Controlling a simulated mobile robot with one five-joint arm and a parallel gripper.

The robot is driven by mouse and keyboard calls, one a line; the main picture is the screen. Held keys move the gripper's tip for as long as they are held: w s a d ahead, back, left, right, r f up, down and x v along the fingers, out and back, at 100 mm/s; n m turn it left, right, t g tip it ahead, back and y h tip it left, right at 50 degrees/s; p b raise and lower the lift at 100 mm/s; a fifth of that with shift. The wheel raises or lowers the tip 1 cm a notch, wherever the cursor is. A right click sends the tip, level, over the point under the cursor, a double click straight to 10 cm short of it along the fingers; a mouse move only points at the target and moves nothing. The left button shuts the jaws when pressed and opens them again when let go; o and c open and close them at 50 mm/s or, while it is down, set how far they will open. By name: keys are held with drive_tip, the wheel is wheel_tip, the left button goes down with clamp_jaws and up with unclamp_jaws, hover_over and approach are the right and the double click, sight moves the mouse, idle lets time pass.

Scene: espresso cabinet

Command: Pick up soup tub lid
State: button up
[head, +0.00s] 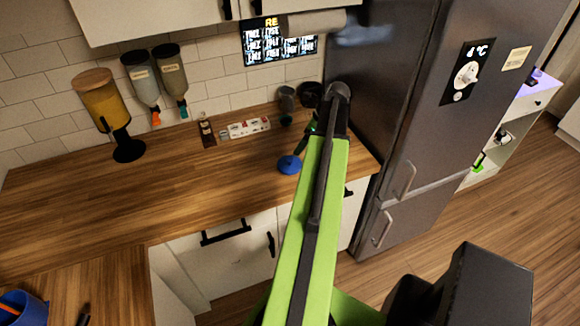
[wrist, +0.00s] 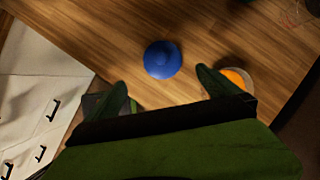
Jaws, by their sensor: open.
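The soup tub lid appears to be the round blue piece (head: 289,164) on the wooden counter, near its front edge. In the wrist view the blue lid (wrist: 162,60) shows as a disc with a small raised middle. My gripper (wrist: 161,77) is open, with one dark finger on each side of the picture. The lid lies between and just beyond the fingertips, apart from both. In the head view my gripper (head: 311,128) is mostly hidden behind my green arm, just right of the lid.
A small dark bottle (head: 206,130) and a white box (head: 246,127) stand behind the lid. A pale round item with orange inside (wrist: 236,78) is close to the right finger. The grey fridge (head: 400,110) borders the counter's right.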

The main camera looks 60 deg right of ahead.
sight(291, 162)
drive_tip(key=b+x, duration=0.4)
drive_tip(key=x, duration=0.1)
drive_tip(key=b+x, duration=0.4)
drive_tip(key=x, duration=0.1)
drive_tip(key=shift+s+d+f, duration=0.15)
drive_tip(key=shift+s+f, duration=0.05)
drive_tip(key=shift+f, duration=0.05)
drive_tip(key=shift+w+f, duration=0.15)
drive_tip(key=b+x, duration=0.5)
drive_tip(key=shift+d+f, duration=0.1)
drive_tip(key=shift+f, duration=0.1)
drive_tip(key=shift+r, duration=0.15)
drive_tip(key=c, duration=1)
